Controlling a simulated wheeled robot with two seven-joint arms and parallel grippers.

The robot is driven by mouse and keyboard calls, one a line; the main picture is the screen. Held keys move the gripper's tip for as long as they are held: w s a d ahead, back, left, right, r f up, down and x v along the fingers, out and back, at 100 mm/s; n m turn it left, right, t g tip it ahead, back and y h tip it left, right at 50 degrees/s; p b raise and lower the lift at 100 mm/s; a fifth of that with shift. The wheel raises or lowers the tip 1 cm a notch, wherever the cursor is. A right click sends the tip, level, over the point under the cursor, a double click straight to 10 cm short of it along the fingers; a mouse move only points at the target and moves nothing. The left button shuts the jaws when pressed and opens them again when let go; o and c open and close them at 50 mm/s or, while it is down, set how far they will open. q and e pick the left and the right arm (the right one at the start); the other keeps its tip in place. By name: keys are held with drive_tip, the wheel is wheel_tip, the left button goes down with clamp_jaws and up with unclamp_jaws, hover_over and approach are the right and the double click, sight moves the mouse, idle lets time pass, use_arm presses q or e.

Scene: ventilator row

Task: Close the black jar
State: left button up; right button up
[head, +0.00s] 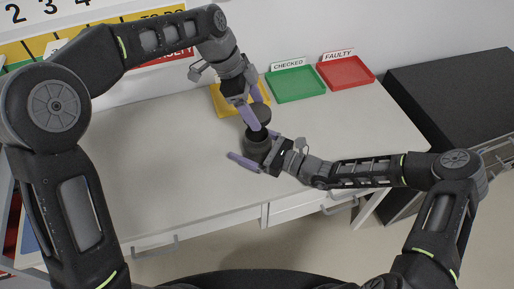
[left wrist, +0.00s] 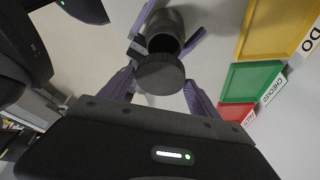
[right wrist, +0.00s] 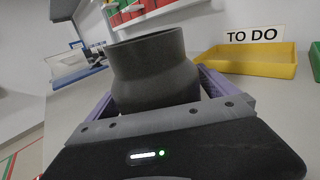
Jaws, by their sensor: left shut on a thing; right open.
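The black jar (head: 256,147) stands upright on the table, its dark open mouth showing in the left wrist view (left wrist: 163,42). It fills the middle of the right wrist view (right wrist: 153,75). My left gripper (head: 256,113) is shut on the round black lid (left wrist: 160,74), held near the jar's mouth and partly overlapping it in the left wrist view. The lid also shows in the head view (head: 262,112). My right gripper (head: 257,148) is open, with its purple fingers on either side of the jar. Finger contact with the jar cannot be told.
Behind the jar are a yellow tray (head: 228,109), a green CHECKED tray (head: 295,84) and a red FAULTY tray (head: 346,71). The trays I can see into look empty. The left part of the table (head: 160,170) is clear. A dark cabinet (head: 450,95) stands to the right.

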sight(256, 145)
drive_tip(key=shift+w+a, duration=0.1)
drive_tip(key=shift+c, duration=0.2)
clamp_jaws()
use_arm(q)
drive_tip(key=shift+f, duration=2.5)
